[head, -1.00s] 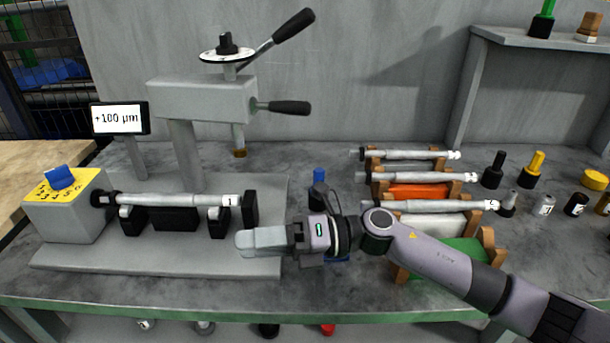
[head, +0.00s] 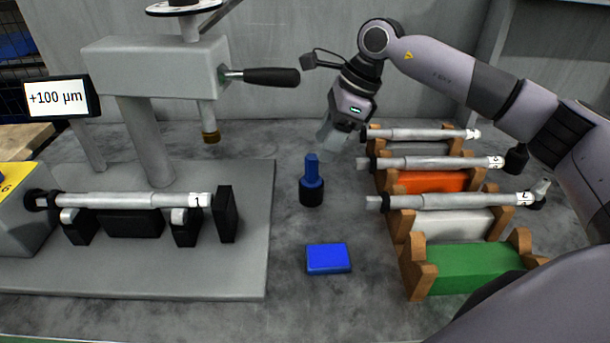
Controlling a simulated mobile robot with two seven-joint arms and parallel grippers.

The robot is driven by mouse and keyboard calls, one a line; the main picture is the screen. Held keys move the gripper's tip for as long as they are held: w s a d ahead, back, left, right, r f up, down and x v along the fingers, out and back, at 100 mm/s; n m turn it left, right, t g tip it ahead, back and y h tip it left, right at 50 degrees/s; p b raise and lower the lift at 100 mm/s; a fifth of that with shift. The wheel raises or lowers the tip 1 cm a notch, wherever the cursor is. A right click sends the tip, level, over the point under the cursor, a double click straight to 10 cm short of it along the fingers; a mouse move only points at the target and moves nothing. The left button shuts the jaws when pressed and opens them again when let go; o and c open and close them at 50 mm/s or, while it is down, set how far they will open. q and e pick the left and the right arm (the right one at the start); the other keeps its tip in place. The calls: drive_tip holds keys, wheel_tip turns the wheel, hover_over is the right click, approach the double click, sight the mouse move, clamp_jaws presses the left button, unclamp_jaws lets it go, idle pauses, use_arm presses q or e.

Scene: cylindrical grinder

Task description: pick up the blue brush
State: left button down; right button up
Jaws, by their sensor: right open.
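The blue brush (head: 312,182) stands upright on the grey bench, with a blue handle on top and a dark lower part. It is between the grinder's base plate and the shaft racks. My right gripper (head: 330,136) is above and slightly behind the brush, to its right in the picture, pointing down and to the left. It is open and apart from the brush. My left gripper is not in view.
A blue block (head: 328,258) lies in front of the brush. The grinder's black handle (head: 270,76) juts out at the upper left. Racks with shafts (head: 460,201) stand on the right, close to my right arm.

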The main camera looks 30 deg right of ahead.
sight(312, 167)
drive_tip(key=x, duration=0.7)
drive_tip(key=shift+s+a+p, duration=0.15)
drive_tip(key=shift+a+p, duration=0.05)
drive_tip(key=shift+p, duration=0.1)
drive_tip(key=c, duration=0.8)
